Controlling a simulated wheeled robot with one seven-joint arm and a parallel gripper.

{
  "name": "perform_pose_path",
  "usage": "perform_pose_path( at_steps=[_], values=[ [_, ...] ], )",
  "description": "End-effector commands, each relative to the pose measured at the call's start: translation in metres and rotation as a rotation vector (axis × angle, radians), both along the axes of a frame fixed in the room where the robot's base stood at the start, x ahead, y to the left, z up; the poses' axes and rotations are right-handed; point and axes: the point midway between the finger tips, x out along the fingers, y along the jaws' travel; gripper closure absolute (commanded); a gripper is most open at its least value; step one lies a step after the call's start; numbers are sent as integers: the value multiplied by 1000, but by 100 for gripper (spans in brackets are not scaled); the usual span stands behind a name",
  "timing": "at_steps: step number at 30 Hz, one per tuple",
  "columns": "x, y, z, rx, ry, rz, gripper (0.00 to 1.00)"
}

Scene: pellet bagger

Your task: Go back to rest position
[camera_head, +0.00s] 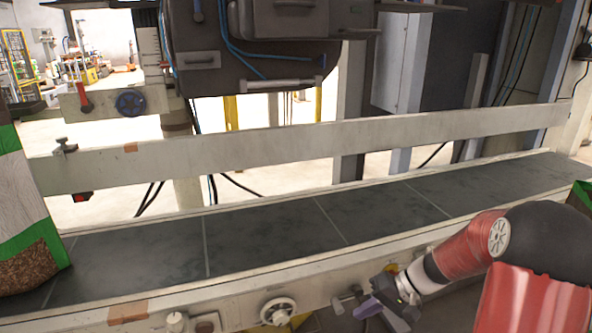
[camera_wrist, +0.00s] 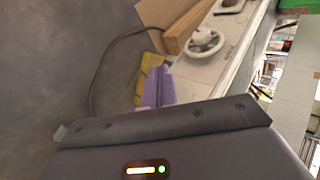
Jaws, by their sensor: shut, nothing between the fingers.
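My gripper (camera_head: 360,307) is at the lower right of the head view, in front of the conveyor's near side and to the right of a round white knob (camera_head: 277,310). Its purple fingers also show in the wrist view (camera_wrist: 160,88). They are shut with nothing seen between them. The gripper stands apart from the conveyor belt (camera_head: 270,232). My red and black arm reaches in from the right edge.
A green, white and brown bag (camera_head: 22,205) stands on the belt's left end. Part of another green bag (camera_head: 582,195) shows at the right edge. A long rail (camera_head: 300,143) runs behind the belt. The belt's middle is clear. A cable (camera_wrist: 97,70) shows in the wrist view.

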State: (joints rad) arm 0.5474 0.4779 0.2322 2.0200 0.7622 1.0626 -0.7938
Motion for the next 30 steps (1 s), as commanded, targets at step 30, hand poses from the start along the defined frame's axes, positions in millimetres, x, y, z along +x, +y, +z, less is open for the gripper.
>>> perform_pose_path(
  at_steps=[30],
  values=[
    [-205,9,240,-787,-446,-138,100]
  ],
)
